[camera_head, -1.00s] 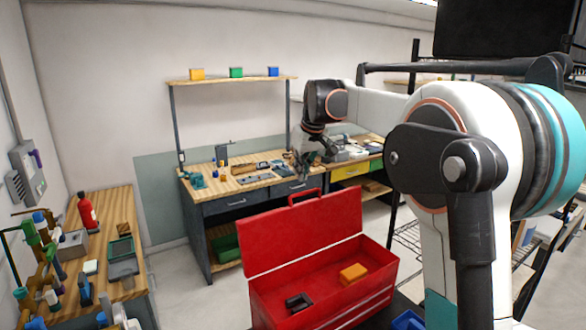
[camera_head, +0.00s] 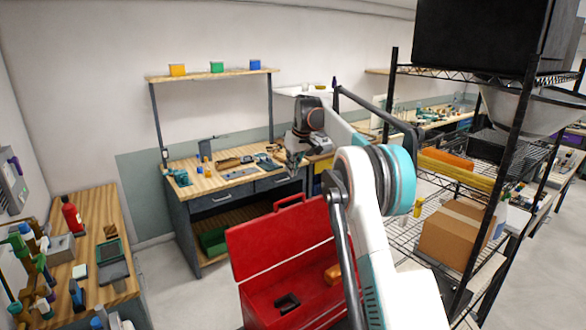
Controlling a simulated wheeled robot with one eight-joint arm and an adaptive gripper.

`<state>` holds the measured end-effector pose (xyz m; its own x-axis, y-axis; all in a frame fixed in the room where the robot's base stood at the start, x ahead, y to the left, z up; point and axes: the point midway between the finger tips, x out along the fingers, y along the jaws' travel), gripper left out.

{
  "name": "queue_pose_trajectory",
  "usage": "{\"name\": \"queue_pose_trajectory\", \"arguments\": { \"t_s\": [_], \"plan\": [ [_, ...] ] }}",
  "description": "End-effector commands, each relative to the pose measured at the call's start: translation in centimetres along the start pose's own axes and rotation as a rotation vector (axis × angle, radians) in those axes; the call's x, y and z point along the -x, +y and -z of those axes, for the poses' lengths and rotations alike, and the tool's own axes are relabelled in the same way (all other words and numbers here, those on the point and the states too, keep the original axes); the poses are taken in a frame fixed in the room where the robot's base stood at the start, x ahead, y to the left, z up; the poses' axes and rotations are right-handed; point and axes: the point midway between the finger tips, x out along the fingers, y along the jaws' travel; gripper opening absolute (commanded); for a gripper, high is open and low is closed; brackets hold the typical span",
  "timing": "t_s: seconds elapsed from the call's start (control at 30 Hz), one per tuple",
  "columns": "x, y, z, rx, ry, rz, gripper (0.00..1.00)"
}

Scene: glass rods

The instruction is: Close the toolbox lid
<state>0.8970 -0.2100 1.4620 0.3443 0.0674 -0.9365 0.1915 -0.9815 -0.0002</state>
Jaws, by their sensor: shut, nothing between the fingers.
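The red toolbox (camera_head: 262,311) stands at the lower middle, partly hidden at the right by my arm. Its red lid (camera_head: 275,243) is open and stands upright at the far side, tilted back, with a red handle (camera_head: 289,201) on its top edge. My gripper (camera_head: 292,163) is small in view, shut and empty. It points down beyond and above the lid in the picture, in front of the back workbench, and appears apart from the lid. Its fingertips are hard to make out.
In the toolbox lie a black object (camera_head: 287,303) and an orange block (camera_head: 332,274). A workbench (camera_head: 205,182) with tools stands behind. A wooden side bench (camera_head: 95,222) is at left. A wire shelf rack (camera_head: 497,180) with a cardboard box (camera_head: 455,236) stands close at right.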

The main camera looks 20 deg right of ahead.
Motion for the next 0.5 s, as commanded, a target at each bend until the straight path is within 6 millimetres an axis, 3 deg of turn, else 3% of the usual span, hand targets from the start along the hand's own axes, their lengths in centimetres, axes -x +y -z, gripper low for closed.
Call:
{"name": "queue_pose_trajectory", "arguments": {
  "t_s": [0.4, 0.5],
  "plan": [
    [-7.0, 0.0, 0.1, 0.001, 0.0, 0.0, 0.0],
    [-7.2, 0.0, -0.5, 0.0, 0.0, -0.001, 0.0]
  ]
}}
